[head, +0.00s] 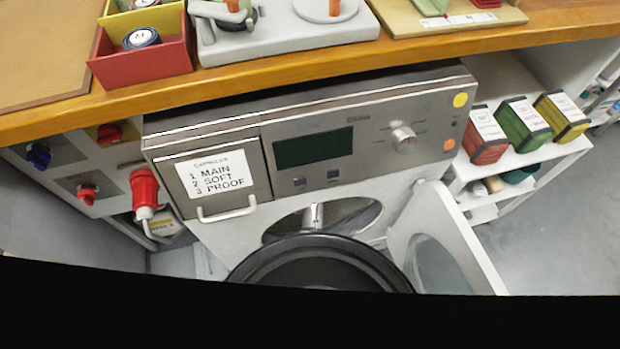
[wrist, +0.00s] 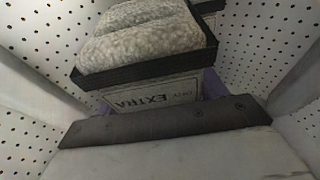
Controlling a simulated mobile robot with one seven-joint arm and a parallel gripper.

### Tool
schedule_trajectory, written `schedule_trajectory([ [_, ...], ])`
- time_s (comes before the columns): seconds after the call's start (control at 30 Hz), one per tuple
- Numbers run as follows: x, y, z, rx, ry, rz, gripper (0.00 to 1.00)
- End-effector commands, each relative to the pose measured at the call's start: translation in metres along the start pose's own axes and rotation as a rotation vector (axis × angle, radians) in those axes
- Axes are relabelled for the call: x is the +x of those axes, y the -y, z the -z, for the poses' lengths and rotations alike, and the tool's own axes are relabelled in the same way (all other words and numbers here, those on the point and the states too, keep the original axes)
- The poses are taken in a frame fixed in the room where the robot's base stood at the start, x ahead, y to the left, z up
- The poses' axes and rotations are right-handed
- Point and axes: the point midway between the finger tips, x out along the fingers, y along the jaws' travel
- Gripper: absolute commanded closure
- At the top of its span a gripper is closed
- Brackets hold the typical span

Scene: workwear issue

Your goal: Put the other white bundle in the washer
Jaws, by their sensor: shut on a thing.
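The washer (head: 300,150) stands under the wooden counter with its door (head: 450,245) swung open to the right. In the head view the gripper and bundle are hidden inside the drum opening.
A dark round shape covers the lower part of the opening. A red plug (head: 144,190) hangs at left. Bins and a grey scale-like device stand on the counter (head: 300,75).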

Motion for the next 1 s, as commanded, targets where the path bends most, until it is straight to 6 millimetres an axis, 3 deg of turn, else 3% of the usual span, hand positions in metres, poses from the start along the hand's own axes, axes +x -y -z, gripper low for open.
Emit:
schedule_trajectory([
  [0.6,0.011,0.0,-0.002,-0.001,-0.001,0.0,0.64],
  [0.63,0.011,0.0,-0.003,0.0,0.0,0.0,0.27],
  [0.8,0.011,0.0,-0.003,0.0,0.0,0.0,0.07],
  [1.0,0.011,0.0,-0.003,-0.001,0.0,0.0,0.07],
])
